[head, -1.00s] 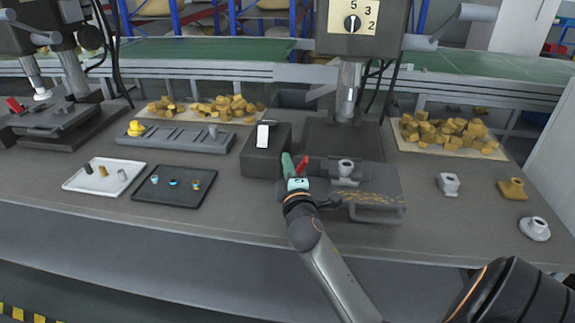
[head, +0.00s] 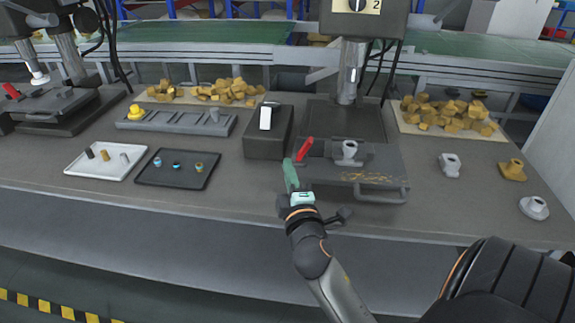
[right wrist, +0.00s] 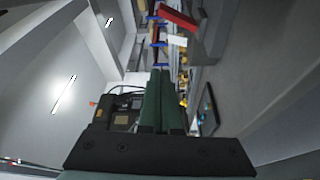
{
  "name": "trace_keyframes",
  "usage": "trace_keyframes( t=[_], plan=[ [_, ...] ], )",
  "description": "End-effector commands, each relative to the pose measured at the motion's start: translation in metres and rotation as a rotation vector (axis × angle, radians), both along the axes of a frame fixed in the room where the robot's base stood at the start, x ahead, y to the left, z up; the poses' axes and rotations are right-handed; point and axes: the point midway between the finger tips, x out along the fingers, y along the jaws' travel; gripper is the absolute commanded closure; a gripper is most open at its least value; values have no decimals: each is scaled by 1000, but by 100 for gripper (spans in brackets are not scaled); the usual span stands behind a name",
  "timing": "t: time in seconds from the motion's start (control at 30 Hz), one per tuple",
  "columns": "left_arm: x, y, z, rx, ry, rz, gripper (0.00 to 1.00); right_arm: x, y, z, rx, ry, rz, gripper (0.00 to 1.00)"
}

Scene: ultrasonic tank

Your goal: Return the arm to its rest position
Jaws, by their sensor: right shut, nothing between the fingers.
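My right arm comes in from the bottom right of the head view. Its gripper (head: 290,175), with green fingers, is over the front part of the bench, just left of the drill press vise (head: 375,170). The fingers are together and empty. In the right wrist view the green fingers (right wrist: 160,98) lie side by side with nothing between them. The red lever (head: 304,149) of the vise is close beyond the fingertips; a small gap seems to separate them. A grey metal part (head: 349,152) sits on the vise. My left gripper is not in view.
A dark box (head: 267,142) stands behind the gripper. A white tray (head: 78,172) and a black tray (head: 150,180) with small parts lie to the left. Several loose fittings, including a flanged one (head: 534,208), stand at the right. The bench front left of the gripper is clear.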

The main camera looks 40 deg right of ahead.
Motion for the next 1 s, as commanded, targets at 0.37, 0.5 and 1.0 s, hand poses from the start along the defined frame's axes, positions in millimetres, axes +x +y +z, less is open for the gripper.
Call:
trace_keyframes(
  t=[0.37,0.5,1.0],
  plan=[
    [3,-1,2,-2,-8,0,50,0,0,0,0,0,0,100],
    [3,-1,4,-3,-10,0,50,1,2,-3,13,4,8,100],
    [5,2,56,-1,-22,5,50,-103,156,-207,1144,329,220,100]
  ],
)
